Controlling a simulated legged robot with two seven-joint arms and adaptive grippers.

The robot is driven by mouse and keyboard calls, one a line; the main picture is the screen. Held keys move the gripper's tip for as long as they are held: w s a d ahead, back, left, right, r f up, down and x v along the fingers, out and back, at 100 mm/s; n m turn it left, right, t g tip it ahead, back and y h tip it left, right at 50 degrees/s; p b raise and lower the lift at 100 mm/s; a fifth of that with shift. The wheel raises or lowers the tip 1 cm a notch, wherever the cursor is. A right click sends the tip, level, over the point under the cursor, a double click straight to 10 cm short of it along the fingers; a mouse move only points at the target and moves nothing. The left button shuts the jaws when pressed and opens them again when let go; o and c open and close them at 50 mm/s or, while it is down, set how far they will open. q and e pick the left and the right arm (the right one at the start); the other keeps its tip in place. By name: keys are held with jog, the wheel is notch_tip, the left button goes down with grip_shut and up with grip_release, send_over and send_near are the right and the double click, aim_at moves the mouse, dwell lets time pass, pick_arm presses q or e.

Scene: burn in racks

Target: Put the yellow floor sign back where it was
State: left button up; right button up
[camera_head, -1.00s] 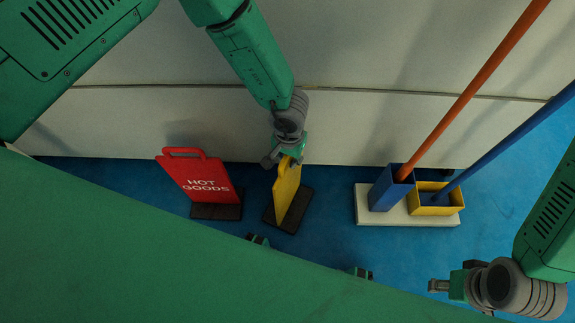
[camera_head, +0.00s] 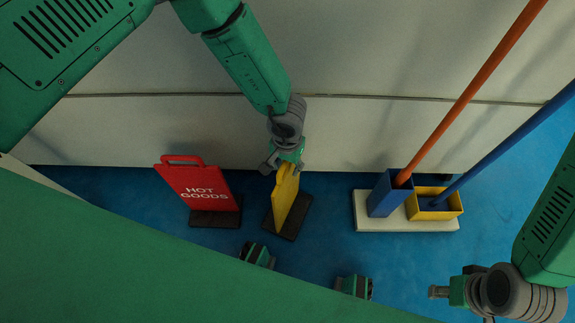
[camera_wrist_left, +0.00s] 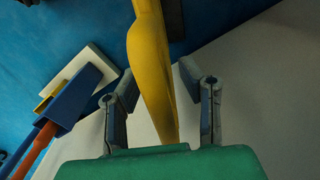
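The yellow floor sign (camera_head: 286,197) stands on its dark base (camera_head: 291,220) on the blue floor, to the right of a red sign, turned nearly edge-on to the head view. My left gripper (camera_head: 284,165) is at its top edge. In the left wrist view the yellow sign (camera_wrist_left: 152,60) passes between the two fingers of my left gripper (camera_wrist_left: 160,78). The fingers stand apart, with a visible gap on each side of the sign. My right gripper (camera_head: 440,292) is low at the right, away from the sign; its finger opening cannot be made out.
A red "HOT GOODS" sign (camera_head: 199,188) stands close by on the left. A white stand (camera_head: 405,225) with a blue bin (camera_head: 386,196), a yellow bin (camera_head: 434,213) and long handles is at the right. A pale wall face (camera_head: 350,130) rises behind the signs.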

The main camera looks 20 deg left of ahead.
pick_arm(q)
notch_tip(320, 180, up, 11)
jog(key=p, duration=0.4)
jog(key=s+a+f+t+y, duration=0.2)
jog(key=s+a+f, duration=0.1)
jog(key=s+a, duration=0.8)
jog(key=s+a+r+h, duration=0.1)
jog(key=s+a, duration=0.1)
jog(key=s, duration=0.3)
jog(key=s+a+r+g+h, duration=0.1)
jog(key=s+a, duration=0.1)
jog(key=s, duration=0.4)
jog(key=shift+a+r+n, duration=0.3)
jog(key=shift+a, duration=0.1)
jog(key=shift+r, duration=0.1)
notch_tip(320, 180, up, 10)
jog(key=p, duration=1)
jog(key=shift+w, duration=0.15)
